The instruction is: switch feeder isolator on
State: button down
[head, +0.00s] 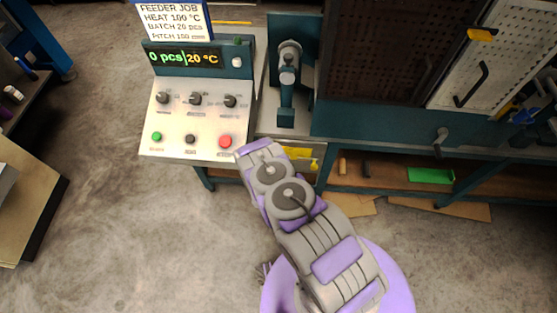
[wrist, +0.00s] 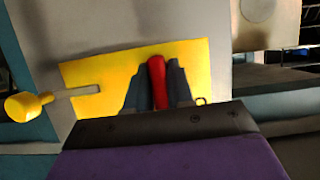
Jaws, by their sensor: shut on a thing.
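In the wrist view my gripper (wrist: 157,66) has its two dark fingers on either side of a red handle (wrist: 157,84), shut on it. The handle stands roughly upright in front of a yellow plate (wrist: 90,85), which I take for the feeder isolator. The handle's lower end is hidden by my gripper. The panel's display (head: 184,58) is lit and reads 0 pcs and 20 °C.
A yellow knob on a grey rod (wrist: 28,105) is left of the gripper. The control panel (head: 195,125) carries several dark knobs and green, black and red buttons. A teal press (head: 288,85) stands to its right. A bench (head: 400,130) extends right.

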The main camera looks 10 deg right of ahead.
jog(key=shift+a+f, duration=0.1)
dwell(0.4)
jog(key=c, duration=1.1)
grip_release()
jog(key=p+v, duration=0.3)
jog(key=v, duration=1.4)
jog(key=shift+s, duration=0.2)
